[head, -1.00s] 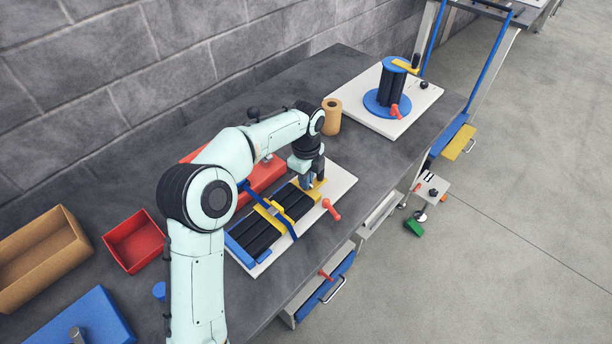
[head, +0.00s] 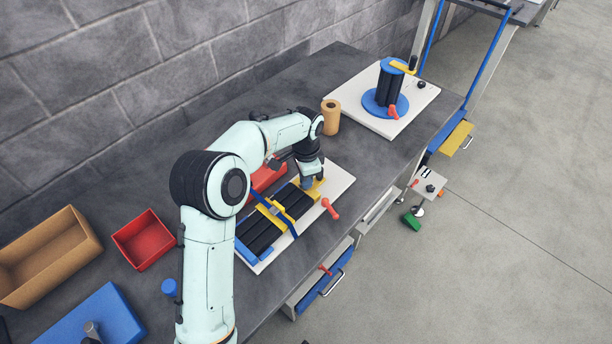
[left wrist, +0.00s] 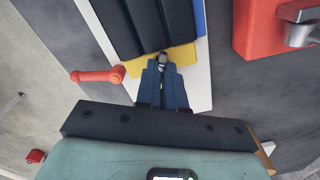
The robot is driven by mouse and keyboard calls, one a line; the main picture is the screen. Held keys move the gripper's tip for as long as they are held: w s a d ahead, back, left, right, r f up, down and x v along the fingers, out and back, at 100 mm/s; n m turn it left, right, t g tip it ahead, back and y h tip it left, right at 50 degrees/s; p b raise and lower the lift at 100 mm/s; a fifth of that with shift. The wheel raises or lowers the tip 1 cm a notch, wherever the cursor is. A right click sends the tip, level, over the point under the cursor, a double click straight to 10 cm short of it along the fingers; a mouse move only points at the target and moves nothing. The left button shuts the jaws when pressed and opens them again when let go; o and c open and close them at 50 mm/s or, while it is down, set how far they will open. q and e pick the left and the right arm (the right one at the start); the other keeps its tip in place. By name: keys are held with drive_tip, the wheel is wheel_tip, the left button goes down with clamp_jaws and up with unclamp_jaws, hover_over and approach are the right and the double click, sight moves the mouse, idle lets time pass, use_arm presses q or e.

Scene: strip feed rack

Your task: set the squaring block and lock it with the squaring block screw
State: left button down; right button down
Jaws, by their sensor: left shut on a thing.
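The yellow squaring block (head: 319,187) lies across the far end of the black strips on the white board. In the left wrist view the yellow block (left wrist: 184,58) sits against the ends of the strips. My left gripper (head: 311,183) is over this block, pointing down. In the left wrist view its blue fingers (left wrist: 162,70) are closed together on a small grey metal piece (left wrist: 162,57), which looks like the squaring block screw, at the block. The fingers hide most of it, so I cannot tell how deep it sits. My right gripper is out of view.
A red lever (head: 330,208) sticks out beside the block. A yellow and blue clamp (head: 275,213) crosses the strips (head: 258,236). A red box (head: 262,180) is behind the board, partly behind my arm. A tan roll (head: 331,117) stands beyond it.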

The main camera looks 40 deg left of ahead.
use_arm(q)
drive_tip(key=n+p, duration=0.1)
drive_tip(key=n, duration=0.4)
drive_tip(key=shift+r+n, duration=0.1)
drive_tip(key=shift+n, duration=0.2)
drive_tip(key=n+p, duration=0.1)
drive_tip(key=n, duration=0.4)
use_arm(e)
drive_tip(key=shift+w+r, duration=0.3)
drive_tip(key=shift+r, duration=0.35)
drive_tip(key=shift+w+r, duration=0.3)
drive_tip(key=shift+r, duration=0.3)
use_arm(q)
drive_tip(key=shift+n, duration=0.4)
drive_tip(key=c, duration=1.2)
unclamp_jaws()
drive_tip(key=shift+c, duration=0.2)
